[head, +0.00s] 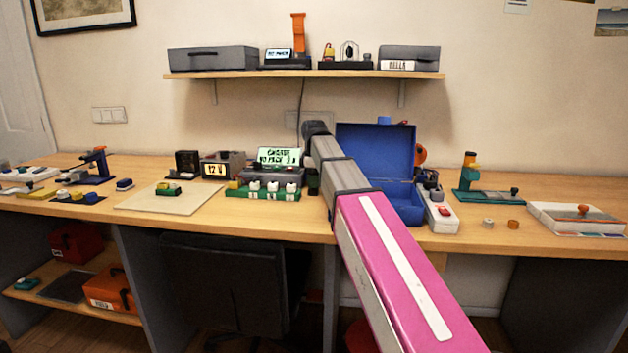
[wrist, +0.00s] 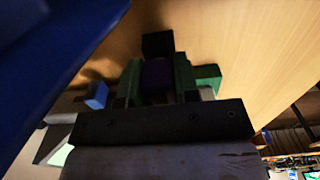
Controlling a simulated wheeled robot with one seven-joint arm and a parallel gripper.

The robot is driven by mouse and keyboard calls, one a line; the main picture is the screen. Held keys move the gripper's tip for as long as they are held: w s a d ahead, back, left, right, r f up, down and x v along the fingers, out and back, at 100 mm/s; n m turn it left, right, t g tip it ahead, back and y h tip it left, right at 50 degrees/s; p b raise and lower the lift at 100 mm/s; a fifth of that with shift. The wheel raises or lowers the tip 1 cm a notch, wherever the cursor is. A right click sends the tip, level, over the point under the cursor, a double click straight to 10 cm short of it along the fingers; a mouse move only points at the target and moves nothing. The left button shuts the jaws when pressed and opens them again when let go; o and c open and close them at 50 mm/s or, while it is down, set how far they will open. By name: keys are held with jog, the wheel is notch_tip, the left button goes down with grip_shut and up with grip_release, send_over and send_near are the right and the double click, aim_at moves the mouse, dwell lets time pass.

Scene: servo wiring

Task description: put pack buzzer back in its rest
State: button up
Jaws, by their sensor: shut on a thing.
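My gripper (wrist: 157,82) is in the wrist view, its jaws shut on a small dark purple piece (wrist: 157,76). The view is dim, and I cannot tell for certain that this piece is the pack buzzer. A black block (wrist: 158,45) shows just beyond it, and green parts (wrist: 207,76) show beside it. In the head view my arm reaches over the bench and hides most of the gripper. I cannot pick out the buzzer's rest. A green board (head: 262,193) with white knobs lies left of my arm, in front of a lit display (head: 279,156).
An open blue case (head: 376,150) stands just right of my arm; a blue wall (wrist: 45,65) is close at the wrist view's left. A white strip with a red switch (head: 443,212) lies beside the case.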

jog(key=shift+f, duration=0.4)
jog(key=o, duration=1)
jog(key=shift+c, duration=0.2)
notch_tip(320, 180, up, 10)
jog(key=shift+r, duration=0.4)
jog(key=shift+s, duration=0.1)
